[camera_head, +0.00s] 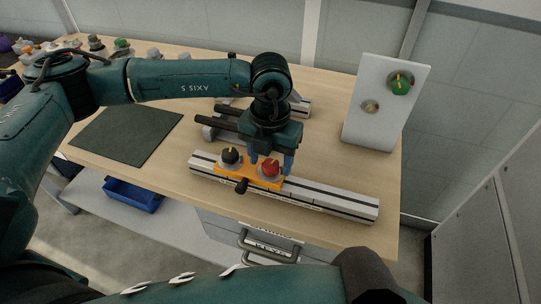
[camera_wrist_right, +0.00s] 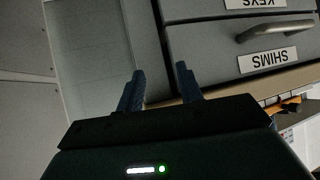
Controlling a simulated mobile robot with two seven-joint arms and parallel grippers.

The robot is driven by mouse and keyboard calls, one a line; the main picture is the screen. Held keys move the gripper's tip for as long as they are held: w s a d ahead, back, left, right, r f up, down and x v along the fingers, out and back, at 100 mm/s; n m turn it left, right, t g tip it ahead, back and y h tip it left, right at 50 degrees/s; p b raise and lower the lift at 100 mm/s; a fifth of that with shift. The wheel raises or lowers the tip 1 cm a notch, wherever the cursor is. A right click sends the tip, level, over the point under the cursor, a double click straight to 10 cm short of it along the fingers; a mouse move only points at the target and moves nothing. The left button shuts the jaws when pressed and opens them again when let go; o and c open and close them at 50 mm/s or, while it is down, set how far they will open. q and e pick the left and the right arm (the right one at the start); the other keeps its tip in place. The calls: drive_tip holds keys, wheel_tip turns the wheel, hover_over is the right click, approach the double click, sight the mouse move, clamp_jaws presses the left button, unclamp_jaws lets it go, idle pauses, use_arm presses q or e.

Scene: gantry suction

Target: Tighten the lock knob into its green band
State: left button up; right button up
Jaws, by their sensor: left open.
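An orange carriage (camera_head: 222,173) sits on a pale slotted rail (camera_head: 335,202). It carries a black knob (camera_head: 230,156) and a red knob (camera_head: 270,168), each with a yellow pointer, and a small black knob (camera_head: 241,186) on its front. I cannot tell which is the lock knob, and no green band can be made out on the carriage. My left gripper (camera_head: 271,167) points down, its blue fingers open on either side of the red knob; I cannot tell whether they touch it. My right gripper (camera_wrist_right: 160,90) is open and empty, facing the drawers.
A white upright panel (camera_head: 372,130) at the right bears a green dial (camera_head: 400,85) and a brass-coloured knob (camera_head: 370,106). A dark mat (camera_head: 127,135) lies left on the wooden table. Grey drawers (camera_wrist_right: 215,55) labelled KEYS and SHIMS are below. A blue bin (camera_head: 132,196) stands lower left.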

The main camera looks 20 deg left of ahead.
use_arm(q)
drive_tip(key=shift+f, duration=0.1)
drive_tip(key=c, duration=1)
drive_tip(key=m+b, duration=0.1)
drive_tip(key=b, duration=0.1)
drive_tip(key=m+b, duration=0.1)
drive_tip(key=b, duration=0.1)
drive_tip(key=shift+f, duration=0.4)
drive_tip(key=shift+r+m+b, duration=0.2)
drive_tip(key=shift+m+b, duration=0.95)
drive_tip(key=shift+m, duration=0.05)
drive_tip(key=shift+r+m, duration=0.2)
drive_tip(key=shift+m, duration=0.2)
use_arm(e)
drive_tip(key=shift+w+a+f+t+y, duration=0.15)
drive_tip(key=shift+a+f+t+y, duration=0.1)
drive_tip(key=shift+a+f, duration=0.25)
drive_tip(key=shift+w+a+f+t+y, duration=0.15)
drive_tip(key=shift+a+f+t+y, duration=0.1)
drive_tip(key=shift+a+f, duration=0.2)
